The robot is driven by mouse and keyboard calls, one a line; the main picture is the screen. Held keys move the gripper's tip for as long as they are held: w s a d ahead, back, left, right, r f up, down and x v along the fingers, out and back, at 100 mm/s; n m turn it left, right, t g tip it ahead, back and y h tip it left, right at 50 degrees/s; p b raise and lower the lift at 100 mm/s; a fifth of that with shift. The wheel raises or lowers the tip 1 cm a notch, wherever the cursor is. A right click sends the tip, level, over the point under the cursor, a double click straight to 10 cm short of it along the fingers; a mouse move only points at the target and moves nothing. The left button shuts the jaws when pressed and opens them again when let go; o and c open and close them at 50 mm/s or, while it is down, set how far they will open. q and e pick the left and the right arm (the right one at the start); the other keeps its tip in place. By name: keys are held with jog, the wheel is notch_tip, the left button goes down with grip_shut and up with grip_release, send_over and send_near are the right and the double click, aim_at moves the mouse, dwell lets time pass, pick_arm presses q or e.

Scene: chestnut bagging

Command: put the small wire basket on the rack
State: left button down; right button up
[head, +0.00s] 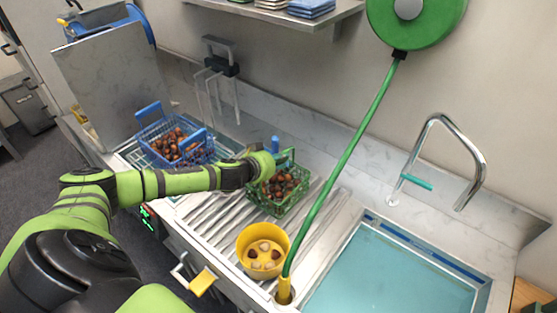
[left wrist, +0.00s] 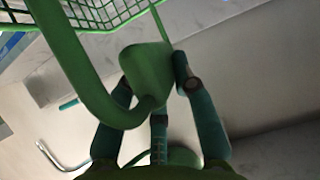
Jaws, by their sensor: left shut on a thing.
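The small green wire basket (head: 279,191) is full of chestnuts and is at the ribbed metal drain rack (head: 213,216), near its right part. I cannot tell whether its bottom touches the ribs. My left gripper (head: 272,158) is shut on the basket's green handle at its upper left side. The left wrist view shows the gripper's fingers (left wrist: 155,85) closed around the broad part of the green handle (left wrist: 70,60), with the green mesh (left wrist: 100,14) at the top. My right gripper is not in view.
A blue wire basket (head: 150,131) of chestnuts stands left of the green one. A yellow bowl (head: 246,262) with a few pieces is in front. A green hose (head: 342,156) runs down to a yellow nozzle. The sink (head: 390,275) and tap (head: 437,125) are right.

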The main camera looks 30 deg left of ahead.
pick_arm(q)
jog(key=c, duration=1)
grip_release()
jog(key=shift+f, duration=0.1)
jog(key=shift+c, duration=0.2)
jog(key=shift+r, duration=0.3)
jog(key=shift+s+f, duration=0.1)
jog(key=shift+s, duration=0.15)
jog(key=b+v, duration=0.4)
jog(key=v, duration=0.7)
jog(key=shift+s+r, duration=0.25)
